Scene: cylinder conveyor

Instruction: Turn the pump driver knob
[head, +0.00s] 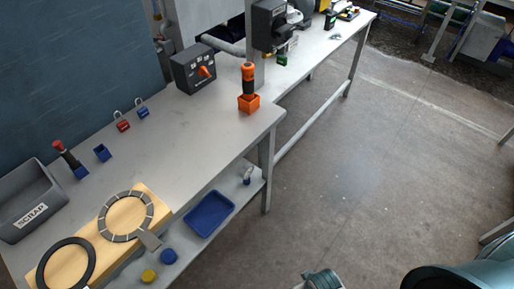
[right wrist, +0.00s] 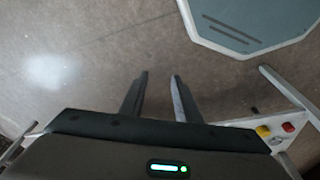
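A dark grey box (head: 193,68) with an orange-red knob (head: 207,71) on its front face stands at the back of the grey workbench (head: 190,130) in the head view. It seems to be the pump driver, and nothing touches the knob. My right gripper (right wrist: 160,78) shows in the right wrist view with its two fingers apart and nothing between them. Only floor lies beyond its fingertips. My left gripper cannot be made out in either view.
An orange-handled tool stands in an orange holder (head: 249,104) right of the box. A grey scrap bin (head: 32,205), ring parts on a wooden board (head: 165,212) and small padlocks lie left. A blue tray (head: 209,214) sits on the lower shelf. The floor right is mostly clear.

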